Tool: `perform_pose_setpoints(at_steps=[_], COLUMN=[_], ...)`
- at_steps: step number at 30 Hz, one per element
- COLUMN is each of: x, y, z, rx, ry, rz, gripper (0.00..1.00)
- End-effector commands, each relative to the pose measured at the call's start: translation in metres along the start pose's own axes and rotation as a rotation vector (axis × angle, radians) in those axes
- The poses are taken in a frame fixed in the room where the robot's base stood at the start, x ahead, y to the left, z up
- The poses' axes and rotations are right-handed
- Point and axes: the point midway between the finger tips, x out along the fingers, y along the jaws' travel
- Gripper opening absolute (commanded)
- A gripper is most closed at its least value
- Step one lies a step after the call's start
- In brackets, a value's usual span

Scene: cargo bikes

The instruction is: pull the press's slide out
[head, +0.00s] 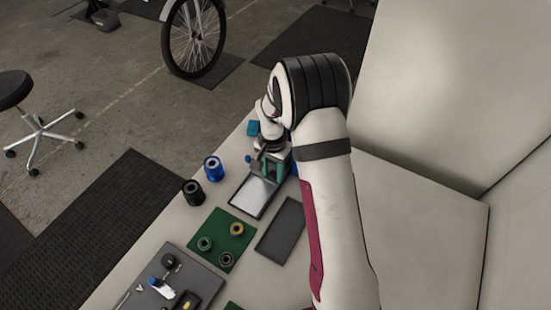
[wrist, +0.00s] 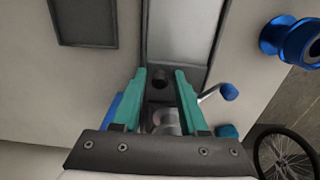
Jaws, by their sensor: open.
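The press (head: 268,146) stands on the bench, mostly hidden under my arm in the head view. A long pale metal plate in a dark frame, which looks like its slide or slide bed (head: 255,194), reaches from it toward the viewer; it also shows in the wrist view (wrist: 182,30). A lever with a blue knob (wrist: 229,91) sticks out beside it. My gripper (wrist: 160,72) is open, its teal fingers on either side of a dark part with a round knob or hole (wrist: 160,82). I cannot tell whether the fingers touch it. Nothing is gripped.
A blue spool (head: 213,168) and a black spool (head: 193,192) stand left of the plate. A green mat (head: 222,252) with several rings and a dark flat tray (head: 281,230) lie nearer. A grey mat (head: 208,284) holds small tools. Walls rise at the right.

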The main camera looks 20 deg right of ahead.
Motion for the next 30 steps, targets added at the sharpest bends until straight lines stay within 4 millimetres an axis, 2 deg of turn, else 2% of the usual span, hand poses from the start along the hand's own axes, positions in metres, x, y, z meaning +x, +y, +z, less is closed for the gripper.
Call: perform_pose_setpoints(at_steps=[6, 8, 13, 17, 30], x=[0.003, 0.004, 0.004, 0.004, 0.005], y=[0.0, 0.0, 0.0, 0.0, 0.0], z=[0.0, 0.0, 0.001, 0.004, 0.043], rx=[-0.001, -0.001, -0.001, -0.003, -0.002], ry=[0.0, 0.0, -0.001, -0.001, -0.005], rz=[0.0, 0.001, 0.001, 0.001, 0.003], gripper=[0.42, 0.34, 0.03, 0.02, 0.01])
